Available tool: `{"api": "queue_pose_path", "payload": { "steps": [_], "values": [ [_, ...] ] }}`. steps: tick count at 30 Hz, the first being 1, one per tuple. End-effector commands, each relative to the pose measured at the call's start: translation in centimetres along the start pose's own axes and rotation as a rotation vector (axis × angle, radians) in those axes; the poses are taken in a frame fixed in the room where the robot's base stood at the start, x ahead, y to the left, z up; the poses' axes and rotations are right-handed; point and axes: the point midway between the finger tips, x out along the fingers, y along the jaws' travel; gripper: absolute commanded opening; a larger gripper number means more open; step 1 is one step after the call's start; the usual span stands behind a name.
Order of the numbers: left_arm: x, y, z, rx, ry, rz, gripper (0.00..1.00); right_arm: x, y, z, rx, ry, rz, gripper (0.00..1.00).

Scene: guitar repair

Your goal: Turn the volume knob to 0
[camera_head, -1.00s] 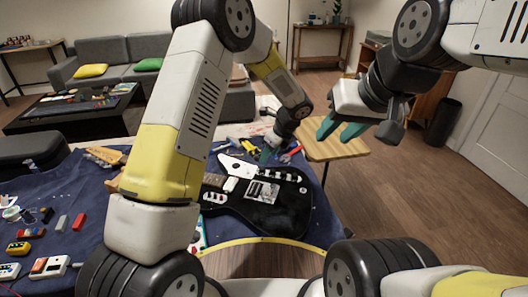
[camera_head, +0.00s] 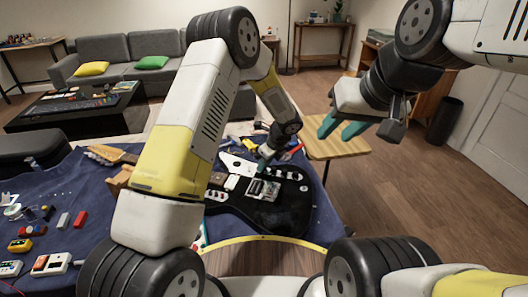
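The black electric guitar (camera_head: 285,214) lies on the blue cloth on the workbench, with a white pickguard and a metal bridge (camera_head: 263,190). Small knobs (camera_head: 291,175) sit along the body's right part; they are too small to tell which is the volume knob or how it is set. My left gripper (camera_head: 264,161) points down over the guitar's far side, by the bridge and pickguard. Its teal fingertips are small and partly hidden, and contact with a knob cannot be made out. My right gripper (camera_head: 341,128) is open and empty, raised away to the right of the guitar.
Pedals, small boxes and parts (camera_head: 52,264) lie on the cloth (camera_head: 110,215) at the left. Tools with red and blue handles (camera_head: 290,153) lie beyond the guitar. A wooden stool (camera_head: 338,147) stands behind right, with open floor further right.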

Motion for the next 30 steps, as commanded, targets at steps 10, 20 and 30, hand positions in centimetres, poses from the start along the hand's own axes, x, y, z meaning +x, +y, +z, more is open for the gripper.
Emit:
{"api": "queue_pose_path", "payload": {
  "steps": [10, 20, 30],
  "values": [
    [-0.04, -0.05, -0.02, -0.007, 0.0, 0.002, 0.0, 0.0, 0.0, 0.0, 0.0, 0.0, 0.0, 0.36],
    [-0.01, -0.22, -0.06, -0.134, 0.0, 0.055, 0.0, 0.0, 0.0, 0.0, 0.0, 0.0, 0.0, 0.36],
    [0.0, -0.46, 0.04, -0.417, 0.0, 0.171, 0.0, 0.0, 0.0, 0.0, 0.0, 0.0, 0.0, 0.36]
  ]
}}
